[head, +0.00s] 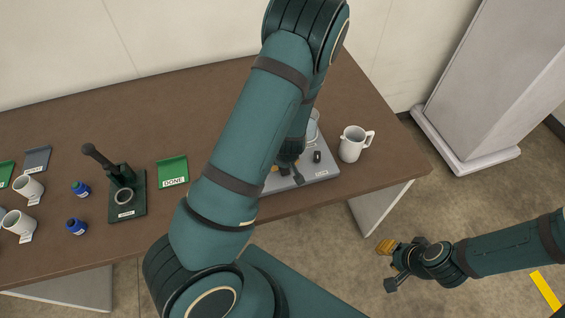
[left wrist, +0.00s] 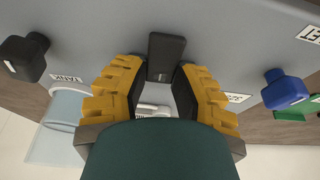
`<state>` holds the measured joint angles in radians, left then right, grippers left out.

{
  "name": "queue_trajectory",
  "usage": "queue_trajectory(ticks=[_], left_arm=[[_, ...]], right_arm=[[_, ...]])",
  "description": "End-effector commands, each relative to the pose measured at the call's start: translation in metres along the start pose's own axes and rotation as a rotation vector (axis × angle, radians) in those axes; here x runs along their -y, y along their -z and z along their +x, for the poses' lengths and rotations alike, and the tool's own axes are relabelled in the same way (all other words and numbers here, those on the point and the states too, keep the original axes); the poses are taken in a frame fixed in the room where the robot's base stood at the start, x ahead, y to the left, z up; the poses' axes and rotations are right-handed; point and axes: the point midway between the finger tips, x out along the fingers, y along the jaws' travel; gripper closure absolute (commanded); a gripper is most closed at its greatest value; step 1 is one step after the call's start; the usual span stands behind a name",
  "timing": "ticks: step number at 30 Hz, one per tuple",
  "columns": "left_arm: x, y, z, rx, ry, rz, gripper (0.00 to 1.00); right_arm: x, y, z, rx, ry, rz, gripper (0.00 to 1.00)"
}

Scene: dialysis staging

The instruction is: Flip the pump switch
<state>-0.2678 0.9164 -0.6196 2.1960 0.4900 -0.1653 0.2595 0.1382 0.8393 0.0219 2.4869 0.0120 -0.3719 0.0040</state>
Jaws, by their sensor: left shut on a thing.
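In the left wrist view a black upright block (left wrist: 166,56) stands on a grey panel (left wrist: 225,40), between the tips of my left gripper's yellow-backed fingers (left wrist: 160,78). I take it for the pump switch lever; its own label is not readable. The fingers are shut on it. In the head view my left gripper (head: 287,172) is over the grey panel (head: 325,172), and my arm hides the switch. My right gripper (head: 388,266) is off the table at the lower right, its fingers apart and empty.
A black knob (left wrist: 24,56) and a blue knob (left wrist: 285,88) flank the switch. A clear vessel (left wrist: 62,125) stands by the panel. A white jug (head: 352,144) is right of it. A dark lever stand (head: 125,196), green DONE tray (head: 173,171) and mugs are left.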

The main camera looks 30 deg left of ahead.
Motion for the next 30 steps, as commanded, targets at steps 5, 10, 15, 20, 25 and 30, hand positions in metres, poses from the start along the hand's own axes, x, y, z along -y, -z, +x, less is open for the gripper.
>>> queue_trajectory(ticks=[5, 10, 15, 20, 25, 30], left_arm=[[0.0005, -0.0032, -0.0001, -0.075, 0.001, 0.003, 1.00], [0.0005, -0.0026, -0.0010, -0.090, 0.001, 0.001, 1.00], [0.0006, -0.0025, -0.0010, -0.088, 0.001, 0.001, 1.00], [0.0006, -0.0023, -0.0010, -0.088, 0.001, 0.001, 0.40], [0.0004, -0.0018, -0.0013, -0.089, 0.000, 0.001, 0.40], [-0.0001, -0.0018, -0.0055, -0.090, -0.001, 0.001, 0.40]], right_arm=[[-0.0015, -0.0005, 0.0045, 0.000, -0.001, 0.000, 0.66], [-0.0015, -0.0004, 0.0045, 0.000, -0.001, 0.000, 0.66], [-0.0014, -0.0004, 0.0044, 0.000, -0.001, 0.000, 0.66], [-0.0013, -0.0004, 0.0043, 0.000, -0.001, 0.000, 0.66], [-0.0013, -0.0004, 0.0042, 0.000, -0.001, 0.000, 0.66], [-0.0013, -0.0004, 0.0041, 0.000, -0.001, -0.001, 0.66]])
